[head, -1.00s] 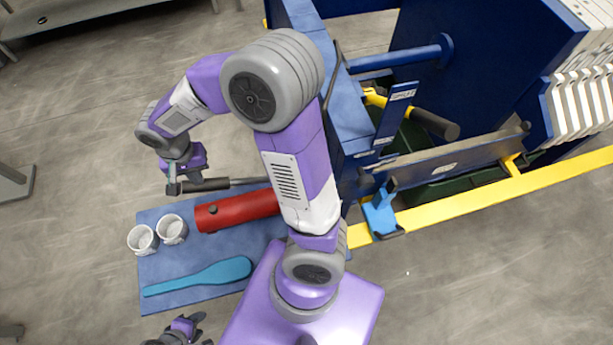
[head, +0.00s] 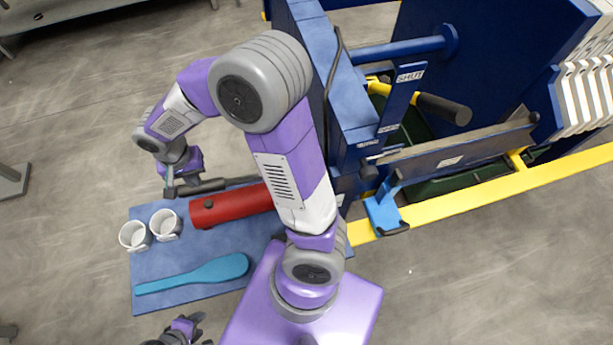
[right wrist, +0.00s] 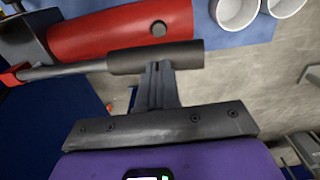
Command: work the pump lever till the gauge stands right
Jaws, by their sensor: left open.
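The pump lever (head: 232,183) is a dark bar with a thicker black grip, lying above the red pump cylinder (head: 230,205) in the head view. My right gripper (head: 178,190) is at the lever's outer end. In the right wrist view the lever's grip (right wrist: 155,57) lies across my fingertips (right wrist: 156,75), and they look closed on it. The red cylinder is behind it there. My left gripper (head: 195,328) is open and empty at the bottom edge of the head view. I cannot make out the gauge in either view.
A blue bench top (head: 185,258) carries the pump, two white mugs (head: 135,236) (head: 166,224) and a light-blue paddle (head: 205,272). The blue press frame (head: 350,95), a yellow rail (head: 480,200) and a plate marked SHUT (head: 408,76) stand right.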

